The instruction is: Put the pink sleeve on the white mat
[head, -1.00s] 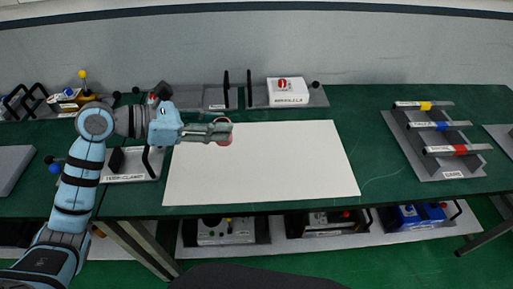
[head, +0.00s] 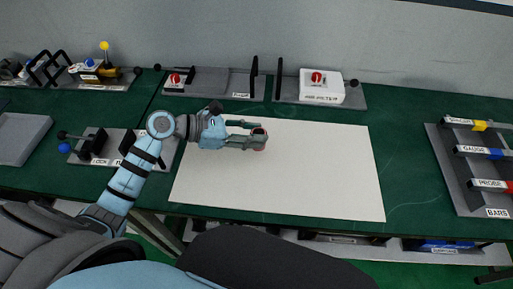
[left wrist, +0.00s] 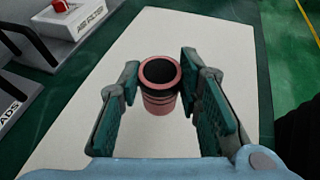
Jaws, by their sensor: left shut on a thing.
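The pink sleeve (left wrist: 159,104) is a short upright ring-like tube with a dark opening, between my left fingers in the left wrist view. In the head view only a bit of the sleeve (head: 261,146) shows at the fingertips. My left gripper (head: 256,134) is shut on it, over the left part of the white mat. The white mat (head: 310,175) is a large flat sheet on the green table and also fills much of the left wrist view (left wrist: 205,30). I cannot tell whether the sleeve touches the mat. My right gripper is not in view.
A white box with a red knob (head: 318,85) stands behind the mat on a grey base. A rack of labelled bars (head: 470,170) is at the right. A grey fixture with black blocks (head: 90,150) is left of the mat. Most of the mat is bare.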

